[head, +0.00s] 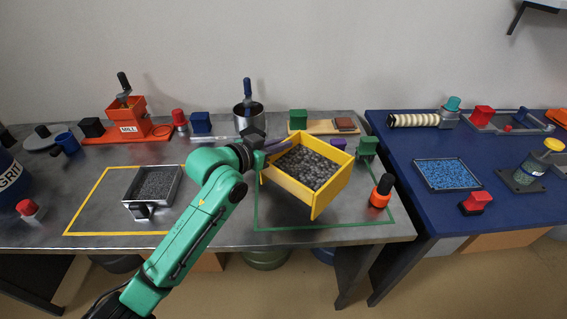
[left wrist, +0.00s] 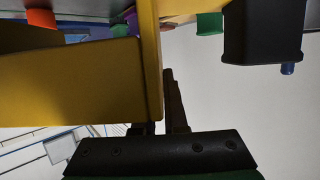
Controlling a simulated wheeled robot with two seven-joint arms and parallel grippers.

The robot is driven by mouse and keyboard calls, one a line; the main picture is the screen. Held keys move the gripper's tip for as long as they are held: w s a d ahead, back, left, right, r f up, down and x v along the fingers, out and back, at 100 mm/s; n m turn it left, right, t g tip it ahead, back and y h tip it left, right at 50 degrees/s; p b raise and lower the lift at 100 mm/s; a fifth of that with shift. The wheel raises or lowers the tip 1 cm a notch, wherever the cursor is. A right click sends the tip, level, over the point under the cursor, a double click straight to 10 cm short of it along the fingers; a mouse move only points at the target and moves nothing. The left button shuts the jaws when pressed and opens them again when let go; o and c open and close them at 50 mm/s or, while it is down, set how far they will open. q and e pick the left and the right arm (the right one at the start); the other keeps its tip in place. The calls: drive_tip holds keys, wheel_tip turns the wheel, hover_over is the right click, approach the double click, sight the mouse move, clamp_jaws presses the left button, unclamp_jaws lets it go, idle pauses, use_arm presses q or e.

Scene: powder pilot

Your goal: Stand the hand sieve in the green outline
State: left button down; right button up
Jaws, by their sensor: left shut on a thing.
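The hand sieve, a yellow box (head: 329,194) full of dark grey granules (head: 307,167), is over the green outline (head: 330,227) on the grey bench. It looks tilted, its corner toward the camera. Its yellow wall fills much of the left wrist view (left wrist: 80,85). My left gripper (head: 259,153) is shut on the sieve's wall at its left side; a dark finger (left wrist: 175,103) shows beside the wall in the left wrist view. The sieve hides part of the outline, and I cannot tell whether its underside touches the bench. My right gripper is not in view.
An orange-and-black bottle (head: 381,191) stands near the outline's right edge. A green block (head: 367,147) is behind it. A grey tray of granules (head: 154,187) sits in the yellow outline (head: 84,208) at left. A blue table (head: 410,165) stands at right.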

sight(281, 162)
use_arm(q)
wheel_tip(281, 162, down, 6)
drive_tip(key=shift+f, duration=0.15)
drive_tip(key=c, duration=1)
unclamp_jaws()
drive_tip(key=shift+o, duration=0.2)
drive_tip(key=v, duration=1.2)
drive_tip(key=shift+r+b, duration=0.25)
drive_tip(key=shift+b, duration=0.15)
